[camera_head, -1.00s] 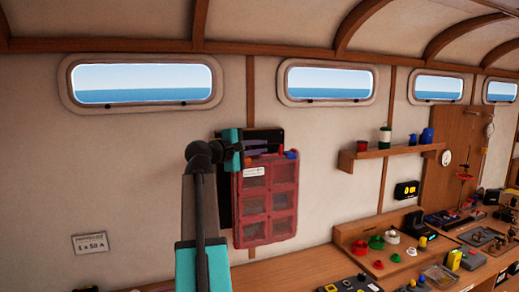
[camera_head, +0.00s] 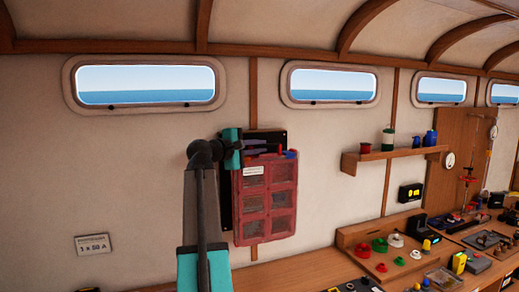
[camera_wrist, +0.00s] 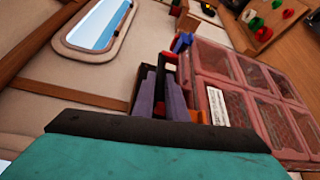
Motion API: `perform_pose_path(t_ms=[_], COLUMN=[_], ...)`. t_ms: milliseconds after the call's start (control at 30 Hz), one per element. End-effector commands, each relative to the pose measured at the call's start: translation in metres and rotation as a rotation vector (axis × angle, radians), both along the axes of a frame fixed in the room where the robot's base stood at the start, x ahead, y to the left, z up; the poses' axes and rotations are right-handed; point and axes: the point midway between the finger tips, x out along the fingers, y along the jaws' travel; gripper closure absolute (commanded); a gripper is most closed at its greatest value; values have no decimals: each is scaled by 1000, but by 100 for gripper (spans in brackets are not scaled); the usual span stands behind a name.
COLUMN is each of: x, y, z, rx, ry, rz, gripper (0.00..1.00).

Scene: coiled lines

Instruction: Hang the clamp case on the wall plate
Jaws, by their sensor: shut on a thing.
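The clamp case (camera_head: 267,203) is a flat red case with several clear compartments and a white label. It hangs upright against the wall in front of the dark wall plate (camera_head: 272,135), which shows above and to the left of it. My gripper (camera_head: 252,148) is at the case's top edge, shut on the case. In the wrist view the case (camera_wrist: 245,85) fills the right side, and the gripper fingers (camera_wrist: 160,98) reach to its top edge beside a blue part and a red part. Whether the case is hooked on the plate is hidden.
A wooden shelf (camera_head: 393,157) with small containers is on the wall to the right. Below it, a workbench (camera_head: 300,276) carries coloured spools, meters and trays. Portholes (camera_head: 146,84) line the wall above.

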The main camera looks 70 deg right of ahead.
Motion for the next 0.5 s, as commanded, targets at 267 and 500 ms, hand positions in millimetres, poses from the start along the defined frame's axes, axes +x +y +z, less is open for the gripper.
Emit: perform_pose_path(t_ms=[267,500], x=[6,11], y=[-7,-13], z=[4,5], rx=[-8,-8], ry=[4,3], rz=[2,2], gripper=[100,100])
